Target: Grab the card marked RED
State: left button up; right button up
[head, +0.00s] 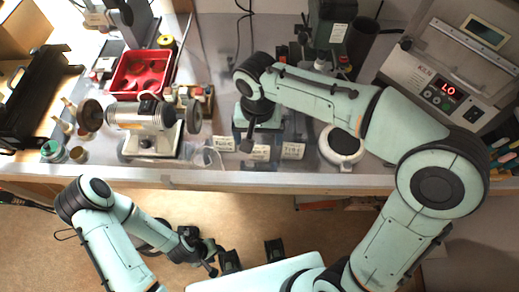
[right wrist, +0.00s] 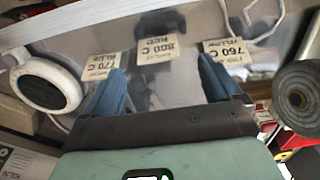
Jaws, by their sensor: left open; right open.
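The card marked RED (right wrist: 162,48) is a small cream card reading 800 C. It lies between the BLUE card (right wrist: 101,66) on the left and the YELLOW card (right wrist: 228,50) on the right in the right wrist view. In the head view the RED card (head: 260,153) is the middle one near the bench's front edge. My right gripper (right wrist: 160,68) is open, its two blue-grey fingers spread on either side below the RED card, with nothing between them. In the head view my right gripper (head: 248,140) hangs beside the card. My left gripper (head: 206,255) is open and empty, low in front of the bench.
A bench grinder (head: 150,120) stands left of the cards, and a round white-rimmed device (head: 342,146) stands right. A red tray (head: 140,75) sits farther back. A furnace with a lit display (head: 445,85) is at the right. White cord (right wrist: 262,30) lies near the YELLOW card.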

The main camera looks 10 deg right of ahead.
aim_at(259, 146)
notch_tip(259, 146, down, 6)
jog(key=shift+d+r, duration=0.1)
jog(key=shift+d, duration=0.05)
dwell(0.3)
jog(key=c, duration=1.1)
